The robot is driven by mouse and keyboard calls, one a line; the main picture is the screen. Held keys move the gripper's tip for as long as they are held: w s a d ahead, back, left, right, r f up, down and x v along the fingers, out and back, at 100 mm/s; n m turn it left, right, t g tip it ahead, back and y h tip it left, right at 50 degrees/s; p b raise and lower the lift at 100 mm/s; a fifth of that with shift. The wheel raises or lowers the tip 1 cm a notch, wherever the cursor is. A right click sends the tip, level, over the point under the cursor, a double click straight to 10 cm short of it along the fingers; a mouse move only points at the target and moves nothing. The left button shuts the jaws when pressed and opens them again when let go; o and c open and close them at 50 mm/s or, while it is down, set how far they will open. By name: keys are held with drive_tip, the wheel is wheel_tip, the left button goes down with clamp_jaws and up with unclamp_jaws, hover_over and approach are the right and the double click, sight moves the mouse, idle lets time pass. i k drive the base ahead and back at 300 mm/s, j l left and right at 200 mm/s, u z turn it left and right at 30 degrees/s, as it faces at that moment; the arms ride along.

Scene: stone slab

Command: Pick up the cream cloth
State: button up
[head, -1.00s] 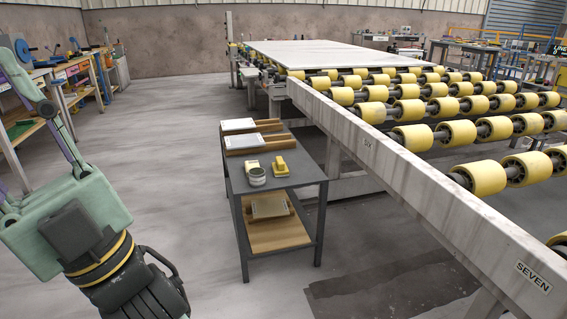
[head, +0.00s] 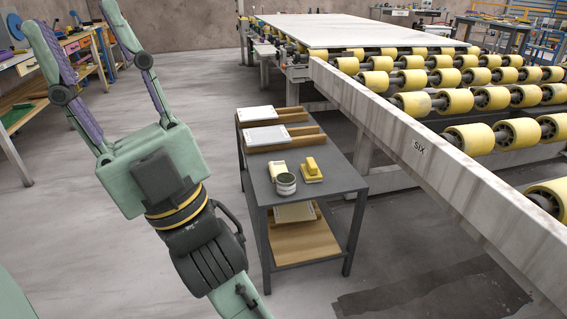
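A small cream folded piece (head: 279,169), which looks like the cream cloth, lies on top of the dark grey cart (head: 340,180), just behind a small round tin (head: 286,184). A yellow block-like tool (head: 312,171) sits to its right. Another pale, flat item (head: 296,212) lies on the cart's lower shelf, partly hidden by the top.
Two white slabs with wooden parts (head: 266,136) lie on the cart's far half. A long steel beam and yellow roller conveyor (head: 440,102) stand close on the right. Workbenches (head: 75,50) line the left. Grey floor left of the cart is clear.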

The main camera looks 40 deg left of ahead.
sight(276, 168)
drive_tip(key=i+j, duration=0.15)
drive_tip(key=j, duration=0.25)
drive_tip(key=i+j, duration=0.15)
drive_tip(key=j, duration=0.25)
drive_tip(key=i+j, duration=0.15)
drive_tip(key=j, duration=0.25)
drive_tip(key=i+j+z, duration=0.1)
drive_tip(key=j, duration=0.3)
drive_tip(key=i+j, duration=0.2)
drive_tip(key=j, duration=0.2)
drive_tip(key=i+j, duration=0.1)
drive_tip(key=j, duration=0.3)
drive_tip(key=i+j, duration=0.15)
drive_tip(key=j, duration=0.25)
drive_tip(key=i+j, duration=0.15)
drive_tip(key=j, duration=0.25)
drive_tip(key=z, duration=0.05)
